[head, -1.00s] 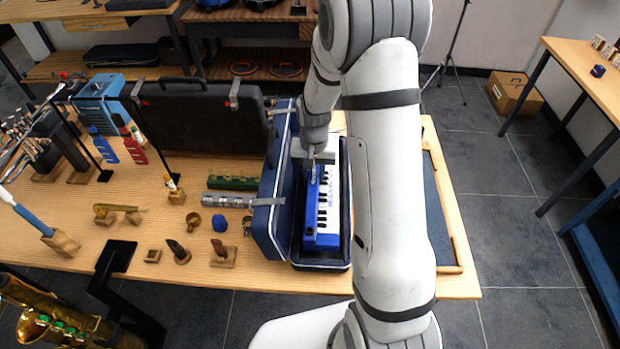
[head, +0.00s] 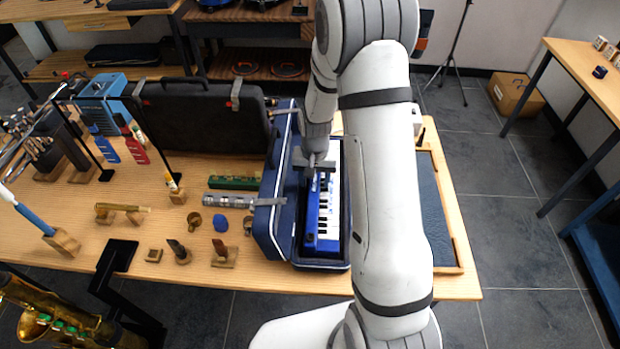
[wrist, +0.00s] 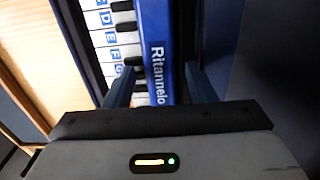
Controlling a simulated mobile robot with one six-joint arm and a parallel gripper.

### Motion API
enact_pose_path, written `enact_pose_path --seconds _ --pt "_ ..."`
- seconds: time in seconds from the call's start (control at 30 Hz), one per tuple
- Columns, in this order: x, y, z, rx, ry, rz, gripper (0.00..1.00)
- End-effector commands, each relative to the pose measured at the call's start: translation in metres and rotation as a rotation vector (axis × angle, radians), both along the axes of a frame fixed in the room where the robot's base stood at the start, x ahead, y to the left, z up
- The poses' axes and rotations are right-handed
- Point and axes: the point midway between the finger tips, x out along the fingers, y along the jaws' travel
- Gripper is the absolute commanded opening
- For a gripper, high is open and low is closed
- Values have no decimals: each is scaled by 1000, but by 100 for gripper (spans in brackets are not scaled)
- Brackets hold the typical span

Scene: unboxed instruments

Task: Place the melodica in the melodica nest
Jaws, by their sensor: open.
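The blue melodica (head: 322,232) with white and black keys lies lengthwise inside the open blue case (head: 347,250), low between its walls. I take the case's recess as the nest; its floor is mostly hidden. My gripper (head: 312,190) is over the left, blue side of the melodica, pointing down. In the wrist view my open gripper (wrist: 160,92) has one finger on each side of the blue strip marked "Ritannelo" (wrist: 160,65), with the left finger over the keys. Whether the fingers touch the melodica I cannot tell.
The raised blue case lid (head: 272,200) stands close to the left of my gripper. A black case (head: 205,125) stands behind it. Small mouthpieces, a blue egg-shaped thing (head: 221,222) and a green harmonica (head: 234,183) lie left. A dark mat (head: 436,215) is at right.

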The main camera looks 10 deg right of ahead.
Motion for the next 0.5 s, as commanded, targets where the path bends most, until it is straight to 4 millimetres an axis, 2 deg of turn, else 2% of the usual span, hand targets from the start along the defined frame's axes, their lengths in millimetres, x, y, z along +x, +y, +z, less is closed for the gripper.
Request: enact_pose_path --seconds 0.17,0.23,0.5 --pt "1 0 6 0 -2 0 50" --pt "1 0 15 0 -4 -1 50" --pt "1 0 72 0 -6 -1 50"
